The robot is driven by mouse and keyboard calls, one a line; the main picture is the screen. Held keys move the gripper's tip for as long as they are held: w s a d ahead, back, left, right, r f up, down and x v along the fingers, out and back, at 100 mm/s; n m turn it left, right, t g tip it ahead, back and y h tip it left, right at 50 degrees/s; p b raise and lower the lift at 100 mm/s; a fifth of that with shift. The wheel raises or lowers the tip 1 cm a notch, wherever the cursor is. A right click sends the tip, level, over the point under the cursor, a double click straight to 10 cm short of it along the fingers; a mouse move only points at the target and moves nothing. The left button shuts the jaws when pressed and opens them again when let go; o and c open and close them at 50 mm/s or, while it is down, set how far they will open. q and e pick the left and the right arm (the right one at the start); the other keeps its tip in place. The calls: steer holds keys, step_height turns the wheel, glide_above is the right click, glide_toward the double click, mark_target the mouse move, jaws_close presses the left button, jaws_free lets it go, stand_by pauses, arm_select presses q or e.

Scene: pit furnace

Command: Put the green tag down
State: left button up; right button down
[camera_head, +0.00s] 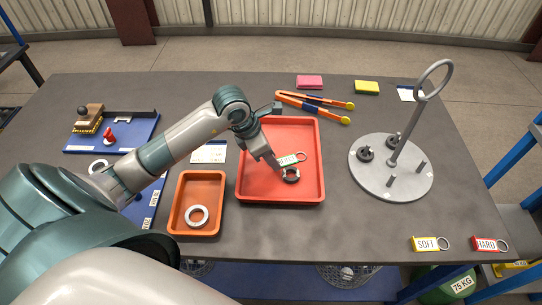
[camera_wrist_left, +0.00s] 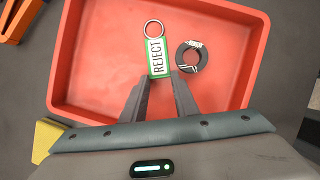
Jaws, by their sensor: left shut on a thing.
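The green tag (camera_head: 289,160), with a white REJECT label and a metal ring, is over the red tray (camera_head: 312,190). My left gripper (camera_head: 274,164) reaches into the tray from the left and is shut on the tag's near end. In the left wrist view the tag (camera_wrist_left: 157,58) lies between the fingertips (camera_wrist_left: 160,77), its ring pointing away from me. I cannot tell whether the tag touches the tray floor. My right gripper is not in view.
A dark ring-shaped part (camera_head: 291,175) lies in the red tray close beside the tag. An orange tray (camera_head: 181,228) with a pale ring (camera_head: 197,215) stands to the left. A round grey stand (camera_head: 390,195) is to the right. Yellow SOFT (camera_head: 426,244) and red HARD (camera_head: 485,244) tags lie front right.

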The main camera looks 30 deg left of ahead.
arm_select(q)
steer(key=o, duration=0.7)
steer(key=shift+o, duration=0.2)
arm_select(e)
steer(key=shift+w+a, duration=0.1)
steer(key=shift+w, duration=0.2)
arm_select(q)
steer(key=shift+r, duration=0.1)
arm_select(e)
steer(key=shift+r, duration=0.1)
